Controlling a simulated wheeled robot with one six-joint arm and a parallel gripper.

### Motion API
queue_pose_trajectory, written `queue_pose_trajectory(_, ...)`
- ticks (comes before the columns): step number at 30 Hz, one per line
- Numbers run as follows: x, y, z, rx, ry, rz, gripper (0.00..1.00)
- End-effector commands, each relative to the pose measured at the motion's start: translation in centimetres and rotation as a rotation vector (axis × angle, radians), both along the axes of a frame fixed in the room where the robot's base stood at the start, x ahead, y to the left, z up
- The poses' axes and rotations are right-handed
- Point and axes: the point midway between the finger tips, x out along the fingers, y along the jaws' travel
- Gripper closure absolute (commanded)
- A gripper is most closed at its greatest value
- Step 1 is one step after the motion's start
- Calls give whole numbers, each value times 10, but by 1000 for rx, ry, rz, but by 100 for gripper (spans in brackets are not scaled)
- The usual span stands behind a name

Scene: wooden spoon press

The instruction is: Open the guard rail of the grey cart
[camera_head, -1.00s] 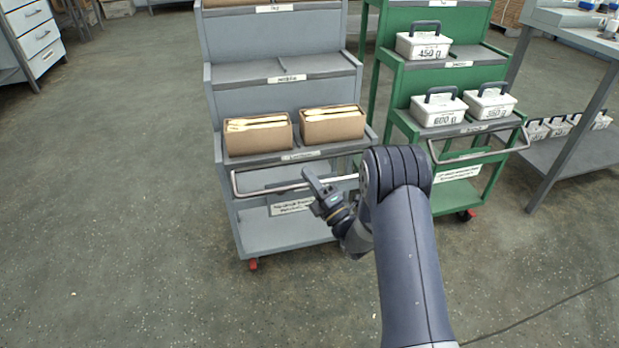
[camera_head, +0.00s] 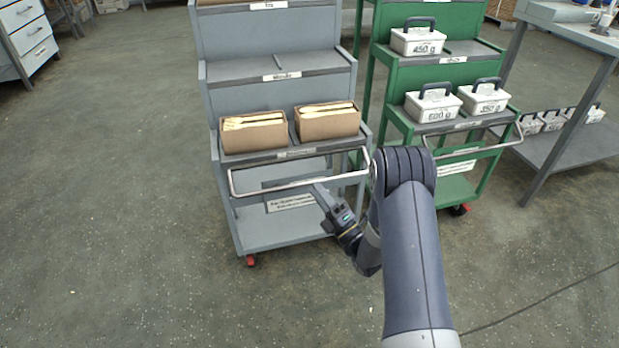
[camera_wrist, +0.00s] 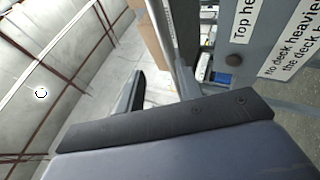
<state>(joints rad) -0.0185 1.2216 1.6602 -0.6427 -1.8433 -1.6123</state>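The grey cart (camera_head: 265,73) stands in front of me. Its guard rail (camera_head: 290,186) is a thin metal bar bent at both ends, in front of the shelf that holds two cartons. My gripper (camera_head: 320,188) is at the right half of the rail, just below the bar. In the wrist view its two fingers (camera_wrist: 160,88) stand apart with a gap between them. A light bar-like edge runs down towards the right finger; I cannot tell whether it is the rail or touches the finger. Nothing is seen held.
Two cartons of wooden spoons (camera_head: 254,133) stand on the shelf above the rail. A green cart (camera_head: 440,72) with white boxes and its own rail is close on the right. A grey table (camera_head: 570,40) stands farther right. The floor at left is clear.

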Motion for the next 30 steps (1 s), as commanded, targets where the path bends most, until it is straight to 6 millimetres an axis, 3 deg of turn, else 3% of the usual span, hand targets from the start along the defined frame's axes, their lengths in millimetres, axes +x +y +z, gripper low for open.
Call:
queue_pose_trajectory(9,-27,-24,-19,0,1,0,66)
queue_pose_trajectory(30,-26,-23,-17,2,13,4,66)
